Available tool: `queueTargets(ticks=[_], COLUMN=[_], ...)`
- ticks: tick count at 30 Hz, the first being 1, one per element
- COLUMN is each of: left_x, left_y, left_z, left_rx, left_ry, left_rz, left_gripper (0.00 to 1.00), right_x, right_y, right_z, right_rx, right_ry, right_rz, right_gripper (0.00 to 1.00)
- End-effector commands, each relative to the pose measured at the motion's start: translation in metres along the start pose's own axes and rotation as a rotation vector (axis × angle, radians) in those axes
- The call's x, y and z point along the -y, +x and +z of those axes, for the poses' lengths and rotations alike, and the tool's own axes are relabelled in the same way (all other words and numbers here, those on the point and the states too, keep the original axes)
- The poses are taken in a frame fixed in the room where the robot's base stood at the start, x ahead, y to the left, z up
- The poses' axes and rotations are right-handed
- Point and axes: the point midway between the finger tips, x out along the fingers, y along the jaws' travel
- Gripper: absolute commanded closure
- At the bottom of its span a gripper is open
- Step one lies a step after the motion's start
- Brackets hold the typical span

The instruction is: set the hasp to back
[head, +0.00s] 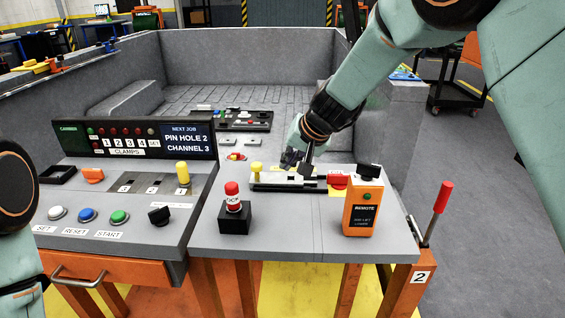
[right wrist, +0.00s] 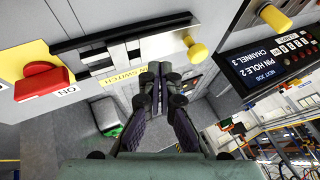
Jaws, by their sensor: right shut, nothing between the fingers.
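No part in view is labelled as the hasp. A slotted switch strip (head: 285,184) with pale and dark pieces lies on the right grey console top, with a yellow knob (head: 256,169) at its left end. In the right wrist view the strip (right wrist: 130,48) has the yellow knob (right wrist: 195,50) at its right end and a "SWITCH" label below. A red knob (right wrist: 42,82) on a yellow plate sits beside the strip's other end. My right gripper (head: 291,158) is shut and empty at the strip's far side; contact is unclear. My left gripper is outside the view.
An orange remote (head: 363,207) and a black box with a red button (head: 233,208) stand near the strip. A display panel (head: 135,139) reads "PIN HOLE 2, CHANNEL 3". A red-handled lever (head: 440,205) rises at the right edge. The console's front middle is clear.

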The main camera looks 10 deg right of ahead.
Motion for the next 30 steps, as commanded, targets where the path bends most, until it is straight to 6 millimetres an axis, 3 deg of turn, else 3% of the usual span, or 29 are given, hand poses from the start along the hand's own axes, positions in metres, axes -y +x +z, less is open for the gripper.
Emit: queueTargets(ticks=[6, 12, 18, 30], left_x=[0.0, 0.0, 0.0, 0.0], left_y=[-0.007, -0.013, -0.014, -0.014], left_z=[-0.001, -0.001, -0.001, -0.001], left_rx=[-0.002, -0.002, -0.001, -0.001], left_ry=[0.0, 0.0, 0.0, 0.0], left_rz=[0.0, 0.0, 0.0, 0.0], left_gripper=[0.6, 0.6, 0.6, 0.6], right_x=[0.004, 0.005, 0.004, 0.002], right_y=[-0.044, -0.073, -0.084, -0.085], right_z=[-0.003, -0.004, -0.003, -0.001], right_rx=[-0.005, -0.004, -0.002, -0.002], right_ry=[0.0, 0.0, -0.001, 0.0], right_rz=[-0.002, -0.001, -0.001, -0.001], right_gripper=[1.0, 1.0, 1.0, 1.0])
